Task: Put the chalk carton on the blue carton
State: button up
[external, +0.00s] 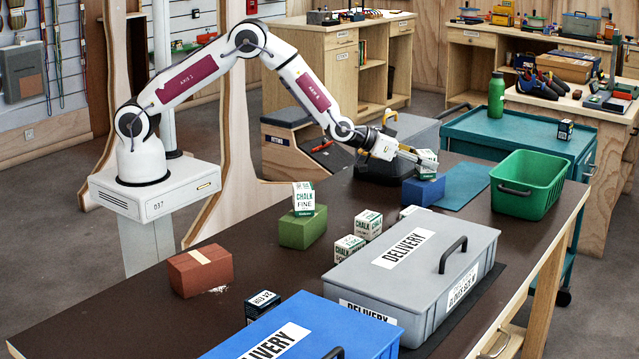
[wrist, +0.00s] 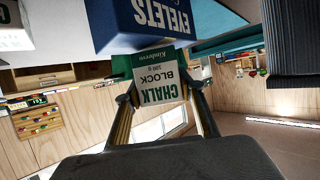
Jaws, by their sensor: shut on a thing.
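The white and green chalk carton (external: 428,158) is held upright between the fingers of my gripper (external: 417,160), directly above the blue carton (external: 424,193). In the wrist view, which is upside down, the chalk carton (wrist: 158,78) sits between both fingertips of my gripper (wrist: 161,93). Its green band meets the edge of the blue carton (wrist: 150,22), which is lettered EYELETS. The two cartons look in contact or nearly so; I cannot tell whether a thin gap remains.
A green crate (external: 528,184) stands right of the blue carton. Other chalk cartons (external: 368,224), a green carton (external: 303,230), a brown carton (external: 200,270) and a grey delivery case (external: 410,270) occupy the nearer table.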

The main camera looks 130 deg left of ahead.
jog(key=shift+f, duration=0.3)
jog(key=o, duration=1.1)
jog(key=shift+o, duration=0.2)
jog(key=shift+d+r, duration=0.1)
jog(key=shift+r, duration=0.05)
jog(key=shift+v, duration=0.75)
jog(key=v, duration=1)
jog(key=shift+s, duration=0.15)
jog(key=shift+d, duration=0.1)
